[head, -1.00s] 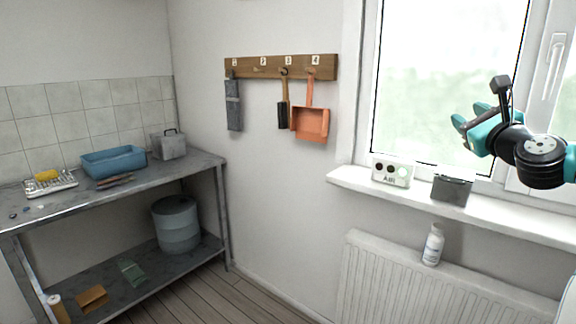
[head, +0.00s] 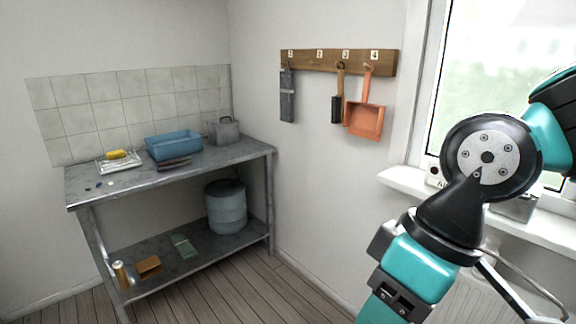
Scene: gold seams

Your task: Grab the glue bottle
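No thing in view is clearly marked as the glue bottle. The white bottle seen earlier by the radiator is now mostly or wholly hidden behind my arm; a pale patch beside the arm is too unclear to name. A small tan cylinder with a light top (head: 121,275) stands at the left front of the table's lower shelf; I cannot tell whether it is a bottle. My arm fills the right side, its wrist pointing down to the bottom edge. My gripper's fingers do not show.
A grey metal table (head: 215,156) carries a blue tray (head: 172,146), a grey box (head: 224,131) and a sponge (head: 116,154) on a rack. A grey bucket (head: 226,208) stands on its lower shelf. A hook rail (head: 335,61) hangs behind. The windowsill (head: 398,181) is partly covered by my arm.

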